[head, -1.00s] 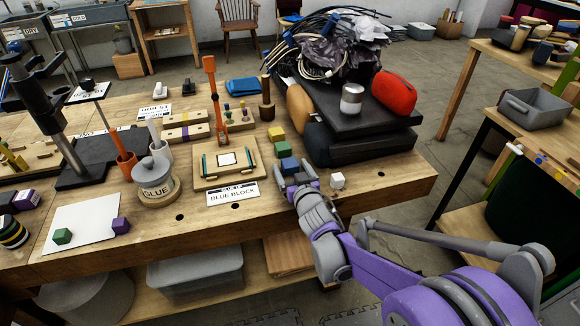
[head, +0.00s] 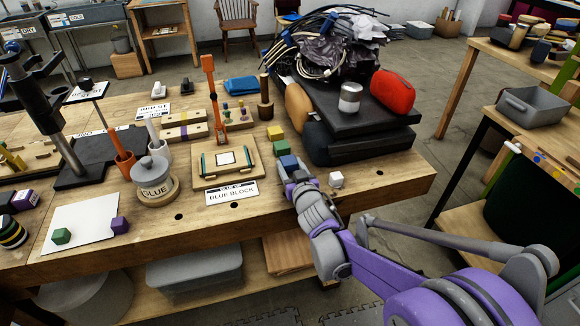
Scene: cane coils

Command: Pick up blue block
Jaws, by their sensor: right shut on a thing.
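The blue block (head: 288,161) is on the workbench, at the front end of a short row of blocks. My right gripper (head: 295,171) reaches in from the lower right and is shut on the blue block; its fingers hide part of the block's near side. I cannot tell whether the block is clear of the bench top. A card reading "BLUE BLOCK" (head: 231,193) lies to the left of the gripper. My left gripper is not in view.
A green block (head: 281,148) and a yellow block (head: 275,133) stand just behind. A white block (head: 336,180) is close on the right. A wooden fixture (head: 202,176) and a glue pot (head: 153,178) stand to the left. Black cases (head: 392,144) are behind right.

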